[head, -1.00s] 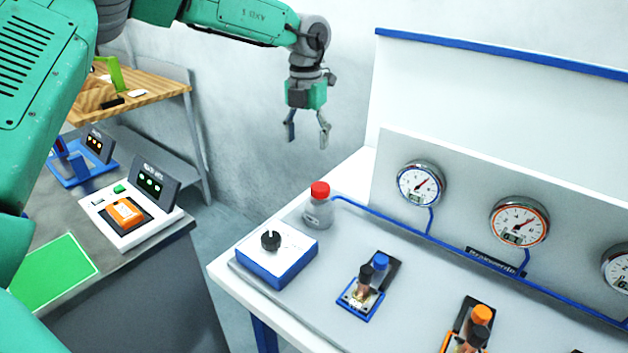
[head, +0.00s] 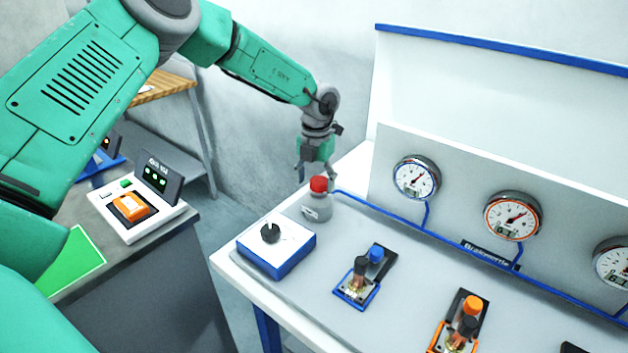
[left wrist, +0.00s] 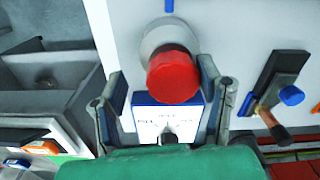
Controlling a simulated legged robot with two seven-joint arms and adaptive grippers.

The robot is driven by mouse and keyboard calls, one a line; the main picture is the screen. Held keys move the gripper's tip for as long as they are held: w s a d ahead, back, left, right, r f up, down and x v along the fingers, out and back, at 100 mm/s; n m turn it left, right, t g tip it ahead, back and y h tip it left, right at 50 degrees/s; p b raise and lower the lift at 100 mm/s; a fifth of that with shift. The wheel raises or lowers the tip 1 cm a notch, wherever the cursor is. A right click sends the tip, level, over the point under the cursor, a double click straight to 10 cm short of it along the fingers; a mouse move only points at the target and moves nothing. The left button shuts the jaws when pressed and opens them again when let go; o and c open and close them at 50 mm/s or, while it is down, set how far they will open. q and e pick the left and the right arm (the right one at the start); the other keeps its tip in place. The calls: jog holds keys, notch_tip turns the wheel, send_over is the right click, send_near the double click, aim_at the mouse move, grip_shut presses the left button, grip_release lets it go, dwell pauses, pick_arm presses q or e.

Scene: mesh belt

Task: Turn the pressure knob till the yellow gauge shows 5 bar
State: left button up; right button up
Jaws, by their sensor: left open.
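A black knob (head: 270,233) with a white pointer line sits on a white-topped blue box (head: 290,262) at the bench's left front. In the left wrist view the knob (left wrist: 168,137) shows small, near my palm. My left gripper (head: 316,172) is open, pointing down close to the red cap (head: 318,184) of a grey bottle-like part. In the left wrist view the red cap (left wrist: 173,77) lies between the open fingers; contact cannot be told. No clearly yellow gauge shows. A blue-ringed gauge (head: 416,177), an orange-ringed gauge (head: 513,216) and a cut-off gauge (head: 612,262) stand along the panel. My right gripper is out of view.
A blue-capped valve (head: 365,272) and an orange-capped valve (head: 463,322) stand on the bench's grey plate. A blue pipe (head: 450,240) runs below the gauges. A lower left table carries an orange-buttoned device (head: 131,207). The plate between box and valve is clear.

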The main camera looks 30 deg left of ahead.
pick_arm(q)
jog(key=shift+w+d+r, duration=0.1)
jog(key=shift+d+r, duration=0.1)
jog(key=shift+d, duration=0.45)
jog(key=shift+d+r, duration=0.15)
jog(key=shift+d, duration=0.45)
jog(key=c, duration=0.8)
jog(key=shift+c, duration=1.3)
jog(key=shift+a+f, duration=0.2)
jog(key=shift+a, duration=0.85)
jog(key=shift+c, duration=0.3)
jog(key=shift+d+r, duration=0.1)
jog(key=shift+d, duration=0.55)
jog(key=shift+a+n+p, duration=0.3)
jog(key=shift+a+n, duration=0.15)
jog(key=shift+n, duration=0.75)
jog(key=n, duration=0.3)
jog(key=shift+d+n+p, duration=0.25)
jog(key=shift+n+p, duration=0.05)
jog(key=shift+n, duration=0.1)
jog(key=n, duration=0.3)
jog(key=shift+a+n, duration=0.15)
jog(key=shift+n, duration=0.15)
jog(key=n+p, duration=0.1)
jog(key=n, duration=0.3)
jog(key=shift+n, duration=0.3)
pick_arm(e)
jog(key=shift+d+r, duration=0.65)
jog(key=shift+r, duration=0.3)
